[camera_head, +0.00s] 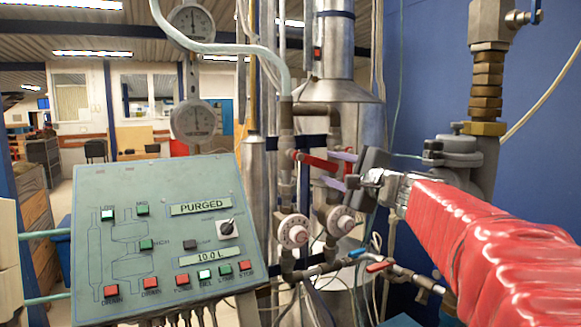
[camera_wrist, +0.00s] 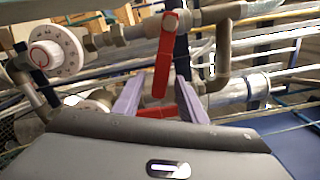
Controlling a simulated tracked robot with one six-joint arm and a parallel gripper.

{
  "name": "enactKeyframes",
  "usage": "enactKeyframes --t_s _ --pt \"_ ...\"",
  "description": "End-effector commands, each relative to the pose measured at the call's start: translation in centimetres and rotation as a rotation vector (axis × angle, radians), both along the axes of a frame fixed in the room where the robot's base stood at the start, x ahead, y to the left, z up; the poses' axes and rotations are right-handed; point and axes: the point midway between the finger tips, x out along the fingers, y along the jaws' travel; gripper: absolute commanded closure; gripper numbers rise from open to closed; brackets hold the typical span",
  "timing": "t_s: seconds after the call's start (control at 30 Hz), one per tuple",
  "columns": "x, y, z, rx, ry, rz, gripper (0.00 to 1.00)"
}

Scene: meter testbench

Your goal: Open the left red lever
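A red lever (camera_head: 317,161) lies roughly level at the left upright pipe in the head view, its free end pointing right toward my gripper (camera_head: 328,167). In the wrist view the red lever (camera_wrist: 166,55) reaches down from its valve, and its free end is between the two purple fingers of my gripper (camera_wrist: 158,84). The fingers are apart, with a visible gap on each side of the lever. A second red piece (camera_wrist: 157,112) shows lower between the fingers; it looks like another lever, partly hidden.
A control panel (camera_head: 165,240) reading PURGED and 10.0 L stands at left. White dials (camera_head: 293,232) sit below the lever. A blue lever (camera_head: 357,253) and a small red lever (camera_head: 378,266) are on the lower pipes. Thick brass-fitted pipework (camera_head: 487,80) rises behind my arm.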

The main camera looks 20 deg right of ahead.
Motion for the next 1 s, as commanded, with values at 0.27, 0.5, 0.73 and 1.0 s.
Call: enactKeyframes --t_s 0.27,0.5,0.73,1.0 --pt "2.6 0.5 0.0 0.001 0.000 0.001 0.62" --pt "2.8 0.5 0.0 0.000 0.000 0.000 0.62" --pt "2.8 0.5 0.0 0.000 0.000 -0.001 0.72" --pt "2.8 0.5 0.0 0.000 0.000 -0.001 0.91"
